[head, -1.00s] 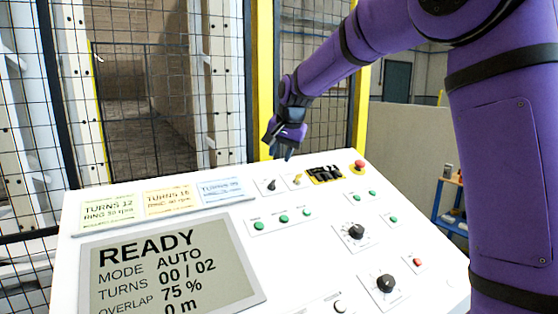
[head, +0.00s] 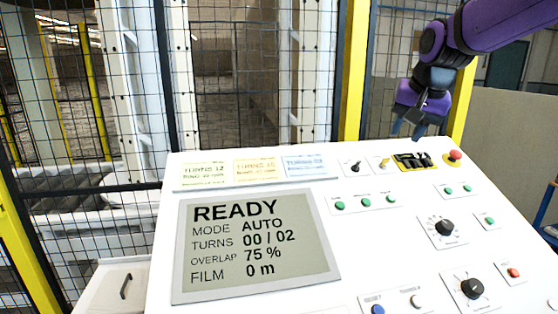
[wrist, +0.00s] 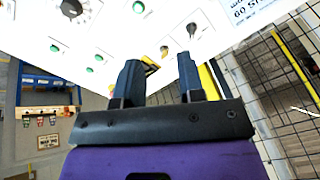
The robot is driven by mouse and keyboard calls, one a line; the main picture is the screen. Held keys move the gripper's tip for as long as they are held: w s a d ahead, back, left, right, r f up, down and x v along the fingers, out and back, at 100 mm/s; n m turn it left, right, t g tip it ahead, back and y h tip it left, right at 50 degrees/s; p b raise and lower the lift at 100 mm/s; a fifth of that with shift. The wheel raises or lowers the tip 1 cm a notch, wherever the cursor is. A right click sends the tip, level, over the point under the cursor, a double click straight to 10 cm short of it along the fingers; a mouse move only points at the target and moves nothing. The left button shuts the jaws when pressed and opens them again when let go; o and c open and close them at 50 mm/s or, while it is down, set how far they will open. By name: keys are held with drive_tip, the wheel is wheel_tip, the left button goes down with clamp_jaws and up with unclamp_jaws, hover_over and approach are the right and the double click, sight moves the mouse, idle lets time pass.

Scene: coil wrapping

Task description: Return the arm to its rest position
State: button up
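My gripper (head: 408,122) is purple with dark blue-grey fingers and hangs above the far right part of the white control panel (head: 360,250). In the wrist view its two fingers (wrist: 158,78) stand apart with nothing between them. Beyond the fingertips the wrist view shows the panel with green buttons and black knobs. The arm enters from the top right of the head view. The panel screen (head: 255,240) reads READY, MODE AUTO, TURNS 00 / 02, OVERLAP 75 %, FILM 0 m.
A red button (head: 455,155) on yellow, a black-and-yellow switch block (head: 413,161) and a black knob (head: 445,227) sit on the panel. A mesh fence with yellow posts (head: 352,80) stands behind it. A blue shelf (wrist: 45,92) shows in the wrist view.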

drive_tip(key=s+d+f+n, duration=0.1)
drive_tip(key=s+f+n, duration=0.1)
drive_tip(key=s, duration=1.1)
drive_tip(key=s+d+f+n, duration=0.2)
drive_tip(key=s+f, duration=0.1)
drive_tip(key=s, duration=1.1)
drive_tip(key=shift+f+n+h, duration=0.3)
drive_tip(key=shift+h, duration=0.1)
drive_tip(key=shift+s+d, duration=0.1)
drive_tip(key=shift+s, duration=0.05)
